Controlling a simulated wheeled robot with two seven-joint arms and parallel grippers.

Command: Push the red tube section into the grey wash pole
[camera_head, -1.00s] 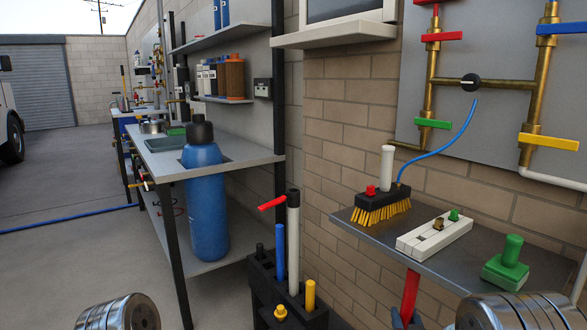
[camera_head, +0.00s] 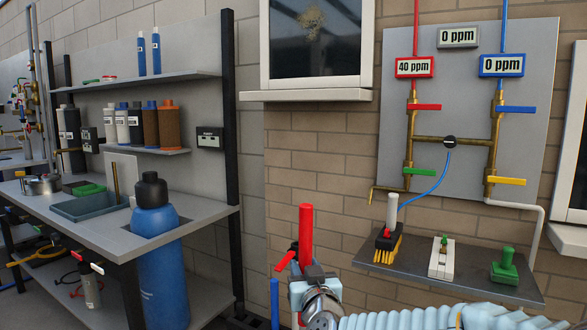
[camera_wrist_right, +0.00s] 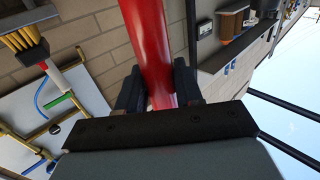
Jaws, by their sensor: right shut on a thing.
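The red tube section (camera_head: 306,232) stands nearly upright in the head view. My right gripper (camera_head: 307,268) is shut around it, and its upper part sticks up above the jaws. In the right wrist view the red tube (camera_wrist_right: 148,40) runs between the two dark fingers (camera_wrist_right: 158,88). The grey wash pole is mostly hidden behind my gripper; its red lever (camera_head: 286,258) shows just left of the tube. I cannot tell whether the tube's lower end touches the pole. My left gripper is not in view.
A blue tube (camera_head: 274,300) stands left of my gripper. A metal shelf (camera_head: 450,280) at right holds a yellow-bristled brush (camera_head: 388,245), a white block (camera_head: 441,262) and a green stamp-like piece (camera_head: 504,266). A workbench (camera_head: 100,225) with a blue bottle (camera_head: 160,265) stands at left.

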